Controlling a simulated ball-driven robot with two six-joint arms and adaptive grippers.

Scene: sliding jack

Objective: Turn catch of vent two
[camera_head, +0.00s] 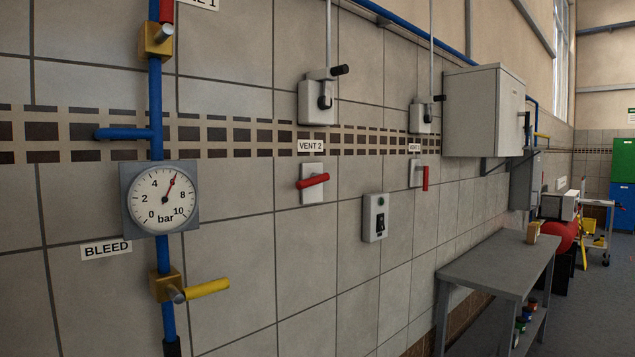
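The "VENT 2" label (310,147) is on the tiled wall near the middle of the view. Just below it is a pale plate (312,194) with a red lever (313,180), which lies nearly level, its right end slightly raised. Above the label is a grey box (317,103) with a black-knobbed crank (340,70) and a rod rising from it. Farther right, a similar plate has a red lever (425,178) hanging vertically, under a second small label. No gripper of mine shows in the view.
At left a blue pipe carries a pressure gauge (161,198), and a yellow bleed lever (206,288). A switch box (375,217) sits right of the vent plate. A grey table (497,262) stands along the wall at right, under a grey cabinet (484,111).

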